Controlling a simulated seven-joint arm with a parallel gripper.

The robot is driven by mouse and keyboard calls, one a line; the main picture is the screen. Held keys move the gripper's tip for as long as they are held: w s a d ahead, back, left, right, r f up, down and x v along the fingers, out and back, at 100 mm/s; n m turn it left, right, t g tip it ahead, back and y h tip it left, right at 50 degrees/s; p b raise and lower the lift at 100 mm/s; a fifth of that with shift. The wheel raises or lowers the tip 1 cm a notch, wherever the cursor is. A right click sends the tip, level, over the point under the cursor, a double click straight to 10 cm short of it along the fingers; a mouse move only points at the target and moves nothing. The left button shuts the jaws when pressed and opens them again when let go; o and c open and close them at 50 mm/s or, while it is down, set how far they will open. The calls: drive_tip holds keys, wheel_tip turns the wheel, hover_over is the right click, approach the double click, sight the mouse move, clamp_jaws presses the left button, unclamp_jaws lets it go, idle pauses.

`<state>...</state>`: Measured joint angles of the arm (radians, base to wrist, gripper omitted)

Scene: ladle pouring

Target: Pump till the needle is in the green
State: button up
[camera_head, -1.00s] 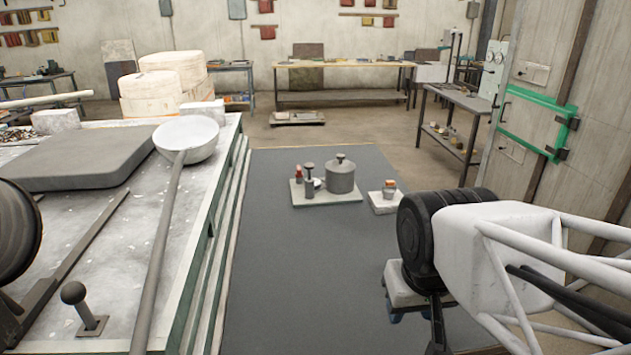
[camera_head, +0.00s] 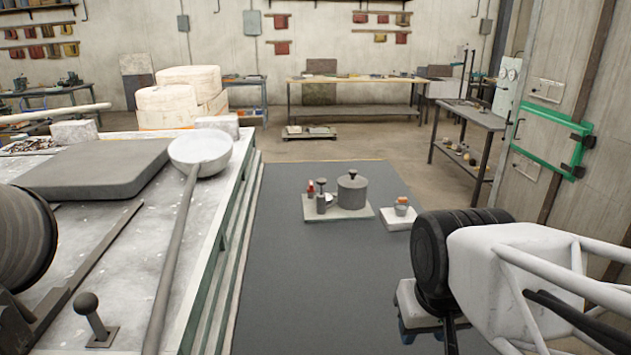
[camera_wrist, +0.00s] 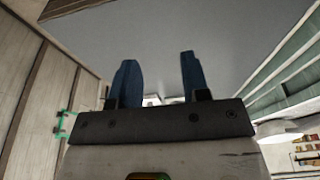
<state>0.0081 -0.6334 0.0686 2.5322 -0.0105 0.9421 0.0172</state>
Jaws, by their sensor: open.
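A pale base plate (camera_head: 352,213) lies on the dark floor mat. It bears a grey lidded tank (camera_head: 352,190), a slim dark upright post with a flat top (camera_head: 321,197) that looks like the pump, and a small red-topped piece (camera_head: 310,188). A small pale part beside the post may be the gauge; no needle or green zone can be made out. My gripper (camera_wrist: 156,60) has two blue fingers standing apart, with nothing between them. In the head view only a bit of blue shows below my arm, well nearer than the plate and to its right.
A workbench with a long-handled ladle (camera_head: 200,154) runs along the left. A green-framed door panel (camera_head: 548,142) is at right. The mat (camera_head: 290,280) in front is clear.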

clamp_jaws()
idle(1.8)
